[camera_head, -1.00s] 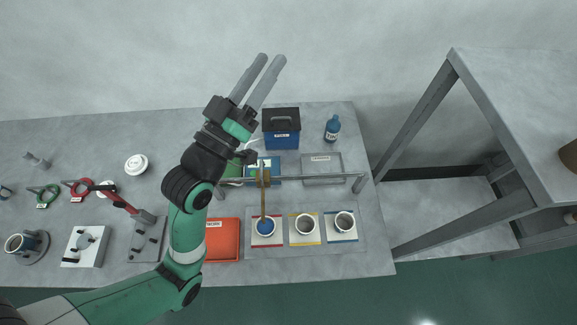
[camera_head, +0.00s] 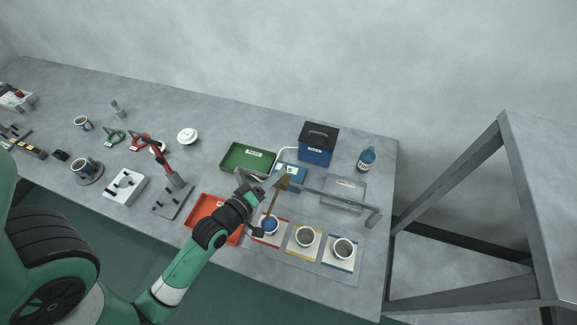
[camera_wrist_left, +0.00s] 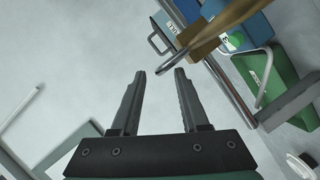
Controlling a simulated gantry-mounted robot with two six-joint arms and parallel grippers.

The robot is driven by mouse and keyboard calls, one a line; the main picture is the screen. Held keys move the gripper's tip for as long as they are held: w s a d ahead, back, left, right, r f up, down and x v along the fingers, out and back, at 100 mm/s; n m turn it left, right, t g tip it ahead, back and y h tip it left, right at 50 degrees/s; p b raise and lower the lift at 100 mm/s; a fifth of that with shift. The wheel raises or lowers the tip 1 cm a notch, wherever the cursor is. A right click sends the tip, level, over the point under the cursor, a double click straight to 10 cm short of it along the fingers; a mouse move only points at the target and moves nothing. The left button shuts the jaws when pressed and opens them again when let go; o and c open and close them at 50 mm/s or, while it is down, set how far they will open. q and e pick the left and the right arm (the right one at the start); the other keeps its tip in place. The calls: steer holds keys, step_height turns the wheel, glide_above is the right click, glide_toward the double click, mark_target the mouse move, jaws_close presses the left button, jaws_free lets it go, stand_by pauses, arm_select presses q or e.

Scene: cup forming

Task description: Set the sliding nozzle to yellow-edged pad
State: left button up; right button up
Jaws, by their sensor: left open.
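The sliding nozzle has a brown block (camera_head: 283,183) on a grey rail (camera_head: 325,198). Its brown arm reaches down to a blue end (camera_head: 269,223) at the cup on the red-edged pad (camera_head: 261,239). The yellow-edged pad (camera_head: 292,246) lies just right of it and holds a cup (camera_head: 305,237). My left gripper (camera_head: 255,180) is open and empty, left of the nozzle block near the rail's left part. In the left wrist view, its fingertips (camera_wrist_left: 160,73) are apart, with the brown block (camera_wrist_left: 203,43) beyond them. My right gripper is out of view.
A blue-edged pad (camera_head: 334,264) with a cup is at the right. An orange tray (camera_head: 204,205), a green tray (camera_head: 247,157), a blue box (camera_head: 316,150) and a blue bottle (camera_head: 366,160) surround the rail. Several tools and cups stand farther left.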

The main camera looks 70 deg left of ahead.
arm_select(q)
steer(key=x, duration=0.6)
steer(key=shift+w+b, duration=0.2)
steer(key=shift+b, duration=0.25)
steer(key=shift+c, duration=0.3)
jaws_close()
stand_by(0.5)
